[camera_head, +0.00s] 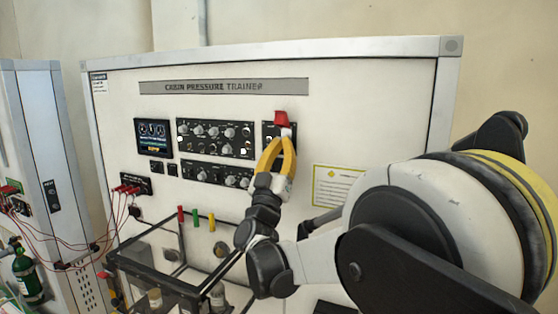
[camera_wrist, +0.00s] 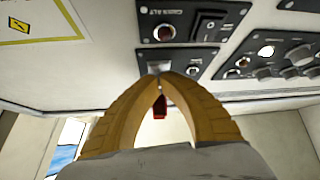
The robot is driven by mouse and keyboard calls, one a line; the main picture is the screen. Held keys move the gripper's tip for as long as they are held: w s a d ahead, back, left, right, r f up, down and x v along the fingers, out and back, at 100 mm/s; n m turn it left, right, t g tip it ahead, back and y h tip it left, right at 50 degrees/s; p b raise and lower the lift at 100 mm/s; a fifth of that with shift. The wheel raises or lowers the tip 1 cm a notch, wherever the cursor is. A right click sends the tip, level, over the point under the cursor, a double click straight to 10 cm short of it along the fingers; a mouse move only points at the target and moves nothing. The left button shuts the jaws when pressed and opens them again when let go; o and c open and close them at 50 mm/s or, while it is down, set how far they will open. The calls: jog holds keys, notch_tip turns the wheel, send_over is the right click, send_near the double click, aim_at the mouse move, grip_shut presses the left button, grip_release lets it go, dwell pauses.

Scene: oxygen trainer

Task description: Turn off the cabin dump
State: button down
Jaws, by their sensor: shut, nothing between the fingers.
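The cabin pressure trainer (camera_head: 380,105) is an upright white panel. A small black switch panel (camera_head: 267,135) with a red switch guard (camera_head: 281,118) sits at its upper right. The guard appears raised, standing out from the panel. My gripper (camera_head: 286,138), with yellow fingers, is at this switch, just below the guard. In the wrist view, my gripper (camera_wrist: 159,77) has its fingertips together in front of the black switch panel (camera_wrist: 195,60). The red guard (camera_wrist: 160,107) shows through the gap between the fingers. The fingertips hide the switch lever, so its position cannot be told.
Left of the switch are black knob panels (camera_head: 215,137) and a display (camera_head: 153,138). A yellow-bordered label (camera_head: 336,186) is to the right. Below stands a clear box with a dark frame (camera_head: 160,265). Another cabinet with red wires (camera_head: 40,150) is at the left.

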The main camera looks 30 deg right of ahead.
jog(key=shift+d+f+n+t+h+b, duration=0.15)
jog(key=shift+t+h+b, duration=0.1)
jog(key=shift+t+b, duration=0.25)
jog(key=shift+a+f+n+t+h+b, duration=0.15)
jog(key=shift+t+h+b, duration=0.15)
jog(key=shift+b, duration=0.4)
